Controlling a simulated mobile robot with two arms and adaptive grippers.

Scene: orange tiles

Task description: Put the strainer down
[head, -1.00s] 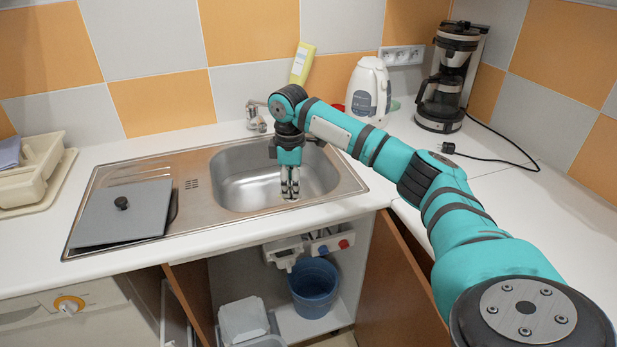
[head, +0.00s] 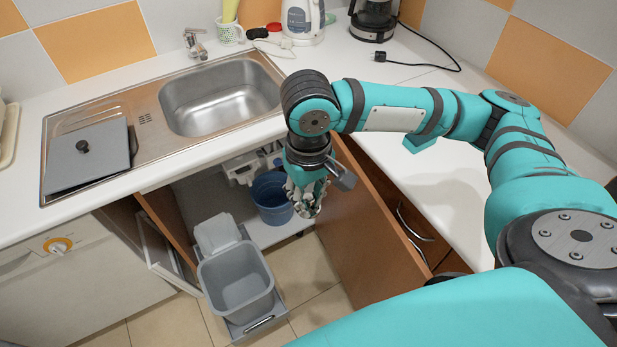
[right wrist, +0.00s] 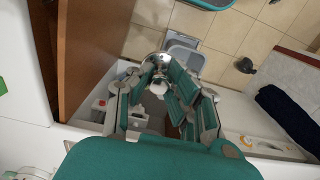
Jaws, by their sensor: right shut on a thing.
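My right gripper (head: 308,208) is in front of the counter edge, by the open cabinet under the sink and to the right of the blue bucket in the head view. In the right wrist view its fingers (right wrist: 163,72) are shut around a small shiny metal strainer (right wrist: 158,64). The fingers hide much of the strainer, and in the head view it cannot be clearly told from the fingertips. The sink (head: 222,100) is behind and to the left of the gripper. My left gripper is in neither view.
A grey open bin (head: 238,290) stands on a pulled-out frame below left of the gripper. A blue bucket (head: 270,190) is in the cabinet. An open brown door (head: 372,235) stands close right. A grey board (head: 90,160) lies on the drainboard.

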